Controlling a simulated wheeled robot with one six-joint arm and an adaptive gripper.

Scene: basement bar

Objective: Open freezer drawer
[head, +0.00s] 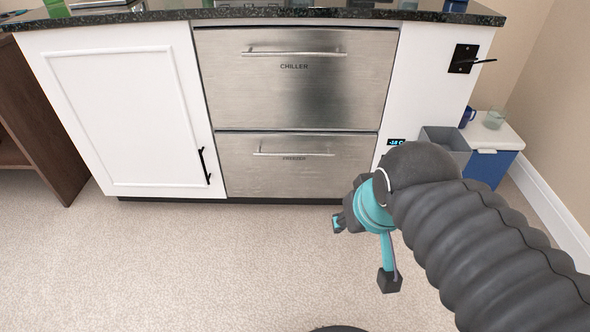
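My gripper (338,222) is in front of and below the right end of the freezer drawer, apart from the handle. It is small and partly hidden by my wrist, so its opening cannot be told.
A white cabinet door (120,110) with a black handle is left of the drawers. A small display (397,142) and a black lever plate (464,58) are on the right panel. A grey bin (447,146) and a blue-white cooler (489,163) stand at right. The carpet (190,265) in front is clear.

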